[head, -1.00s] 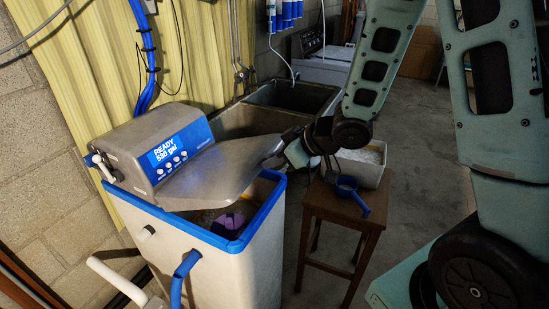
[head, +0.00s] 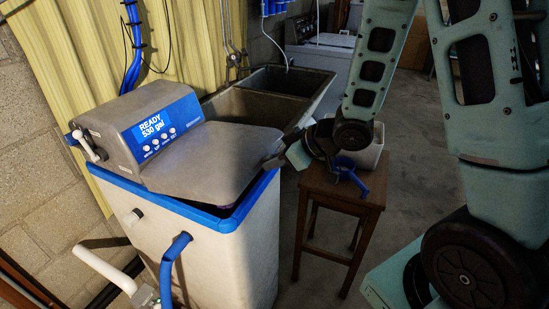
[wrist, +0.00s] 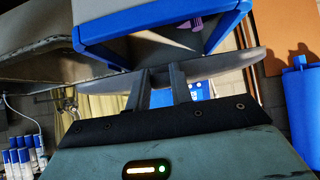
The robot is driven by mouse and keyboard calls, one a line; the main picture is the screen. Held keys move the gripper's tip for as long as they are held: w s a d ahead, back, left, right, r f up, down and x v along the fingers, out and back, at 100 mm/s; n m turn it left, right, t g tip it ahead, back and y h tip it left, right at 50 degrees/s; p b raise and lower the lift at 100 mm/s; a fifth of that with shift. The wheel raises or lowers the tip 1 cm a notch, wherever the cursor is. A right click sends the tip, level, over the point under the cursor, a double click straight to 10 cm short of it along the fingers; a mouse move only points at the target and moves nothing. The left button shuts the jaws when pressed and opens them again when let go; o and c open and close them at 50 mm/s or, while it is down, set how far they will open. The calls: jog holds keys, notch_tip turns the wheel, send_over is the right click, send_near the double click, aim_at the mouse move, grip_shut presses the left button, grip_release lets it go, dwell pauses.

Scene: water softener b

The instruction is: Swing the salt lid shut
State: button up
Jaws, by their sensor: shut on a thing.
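The grey salt lid (head: 212,160) is partly lowered over the tank (head: 235,250). It is tilted, with its right front edge still above the blue rim (head: 238,218). My gripper (head: 273,161) is shut on the lid's right edge. In the wrist view, my gripper (wrist: 163,80) has the grey lid (wrist: 225,66) between its fingers, and a gap shows between the lid and the blue rim (wrist: 155,25). A purple thing (wrist: 195,24) shows inside the tank opening there.
The control head (head: 140,125) with its lit display sits behind the lid. A wooden stool (head: 335,192) on the right holds a blue scoop (head: 350,172) and a white tub (head: 372,153). A sink (head: 255,112) stands behind. A blue pipe (head: 170,265) rises at the tank's front.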

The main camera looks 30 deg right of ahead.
jog(key=shift+s+f, duration=0.1)
jog(key=shift+f, duration=0.1)
notch_tip(320, 180, down, 7)
jog(key=b, duration=0.5)
jog(key=shift+r, duration=0.2)
jog(key=o, duration=0.9)
jog(key=shift+r, duration=0.1)
jog(key=shift+r, duration=0.1)
jog(key=shift+p+v, duration=8.55)
jog(key=shift+p, duration=6.05)
